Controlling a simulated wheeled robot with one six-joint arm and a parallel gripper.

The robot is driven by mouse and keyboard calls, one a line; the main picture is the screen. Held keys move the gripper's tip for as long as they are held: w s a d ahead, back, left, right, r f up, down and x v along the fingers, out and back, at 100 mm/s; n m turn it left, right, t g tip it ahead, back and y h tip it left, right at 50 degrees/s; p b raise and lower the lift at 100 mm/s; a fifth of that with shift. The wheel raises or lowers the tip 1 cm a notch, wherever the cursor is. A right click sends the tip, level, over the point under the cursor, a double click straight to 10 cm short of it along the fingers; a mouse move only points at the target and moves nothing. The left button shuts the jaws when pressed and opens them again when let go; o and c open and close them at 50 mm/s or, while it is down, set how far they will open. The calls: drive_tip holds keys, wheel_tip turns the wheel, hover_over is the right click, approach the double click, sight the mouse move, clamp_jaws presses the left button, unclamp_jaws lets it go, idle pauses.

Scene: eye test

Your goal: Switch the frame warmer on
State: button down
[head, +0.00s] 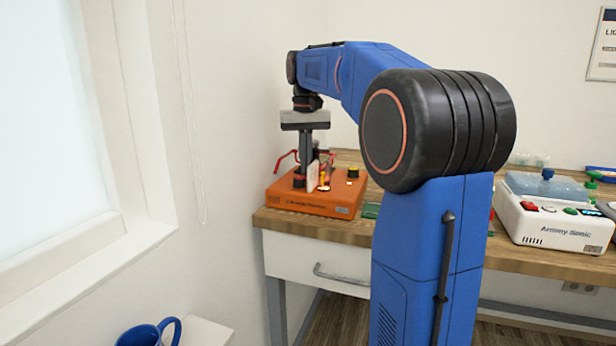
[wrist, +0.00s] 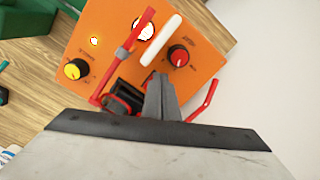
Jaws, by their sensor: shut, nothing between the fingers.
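An orange box-shaped device (head: 314,204), likely the frame warmer, stands on the bench's left end; I cannot read its label surely. The wrist view shows its orange top (wrist: 205,47) with a red-capped knob (wrist: 178,56), a yellow-capped knob (wrist: 74,70), a small bright spot (wrist: 95,41), a round white spot (wrist: 143,30) and a white upright piece (wrist: 162,40). My gripper (head: 301,182) points down over the device, shut and empty. In the wrist view its fingertips (wrist: 160,78) are close to the red knob, apart from it in the picture. Contact with anything below cannot be told.
Red bent rods (wrist: 132,52) and a black part (wrist: 128,96) rise close beside my fingers. A white device with a blue lid (head: 545,188) stands on the bench at right. A wall is close on the left. A blue mug (head: 140,336) is at lower left.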

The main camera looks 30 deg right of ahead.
drive_tip(key=shift+r, duration=2.95)
drive_tip(key=shift+n+t, duration=0.5)
drive_tip(key=s+a+f, duration=0.1)
drive_tip(key=s, duration=0.1)
drive_tip(key=s+a+f, duration=0.1)
drive_tip(key=s+a, duration=0.1)
drive_tip(key=s+a+f, duration=0.1)
drive_tip(key=s+a, duration=0.1)
drive_tip(key=shift+s+a+f, duration=0.2)
drive_tip(key=shift+s, duration=0.15)
drive_tip(key=s+a+f+n+t, duration=0.1)
drive_tip(key=s+a+f, duration=0.4)
drive_tip(key=s+f, duration=0.6)
drive_tip(key=s+a+f+n+t, duration=0.2)
drive_tip(key=s+a+f, duration=0.3)
drive_tip(key=s+f, duration=0.7)
wheel_tip(320, 180, down, 2)
drive_tip(key=shift+s+a+f+t, duration=0.1)
drive_tip(key=shift+s+a+t, duration=0.1)
drive_tip(key=shift+s+t, duration=0.15)
